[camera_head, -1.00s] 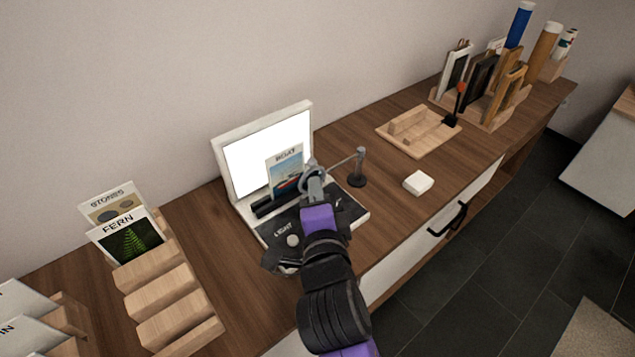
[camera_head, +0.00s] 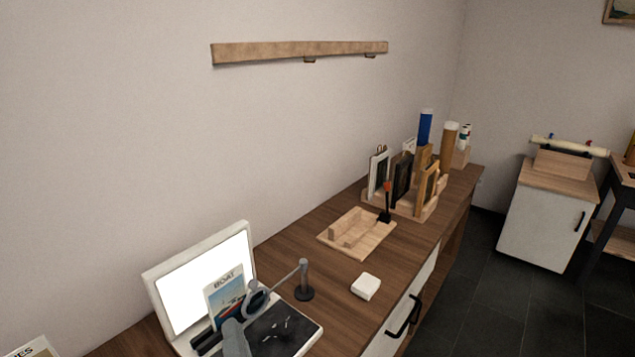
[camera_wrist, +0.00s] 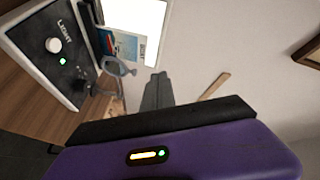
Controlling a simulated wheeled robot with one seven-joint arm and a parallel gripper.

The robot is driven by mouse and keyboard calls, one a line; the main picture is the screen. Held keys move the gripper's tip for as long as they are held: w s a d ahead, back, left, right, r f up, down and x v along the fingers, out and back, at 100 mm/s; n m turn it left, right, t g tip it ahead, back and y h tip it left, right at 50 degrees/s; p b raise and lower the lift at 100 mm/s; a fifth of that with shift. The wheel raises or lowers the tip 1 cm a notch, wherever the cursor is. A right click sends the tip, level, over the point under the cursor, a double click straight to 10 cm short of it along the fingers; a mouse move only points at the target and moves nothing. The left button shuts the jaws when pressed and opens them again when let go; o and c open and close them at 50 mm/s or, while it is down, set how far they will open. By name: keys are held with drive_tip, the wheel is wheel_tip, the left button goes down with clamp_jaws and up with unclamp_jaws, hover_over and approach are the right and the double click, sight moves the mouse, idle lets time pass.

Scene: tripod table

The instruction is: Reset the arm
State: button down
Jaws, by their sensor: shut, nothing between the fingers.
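My gripper (camera_wrist: 157,88) shows in the wrist view as two grey fingers pressed together with nothing between them. Its grey end (camera_head: 236,340) also shows at the bottom edge of the head view, in front of the light box (camera_head: 160,282) with its bright white panel. A BOAT card (camera_head: 226,292) stands against that panel. In the wrist view, the box's black LIGHT control face (camera_wrist: 50,50) and the card (camera_wrist: 124,46) are left of the fingers. The rest of my arm is out of the head view.
A ring-ended arm on a black-based post (camera_head: 304,282) stands close by my gripper. A white block (camera_head: 366,287), a wooden tray (camera_head: 372,238) and a rack of frames (camera_head: 428,210) lie farther along the table. A wooden rail (camera_head: 300,52) is on the wall.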

drive_tip(key=s+d+f+n+h, duration=0.2)
drive_tip(key=s+d+f, duration=0.1)
drive_tip(key=s+d, duration=0.7)
drive_tip(key=s+d+f+n+h, duration=0.2)
drive_tip(key=s+d+f+n, duration=0.1)
drive_tip(key=s+d, duration=0.7)
drive_tip(key=s+d+f+n+g+h, duration=0.1)
drive_tip(key=s+d+f+n+h, duration=0.2)
drive_tip(key=s+d, duration=0.8)
drive_tip(key=shift+d+f, duration=0.8)
drive_tip(key=shift+f, duration=0.15)
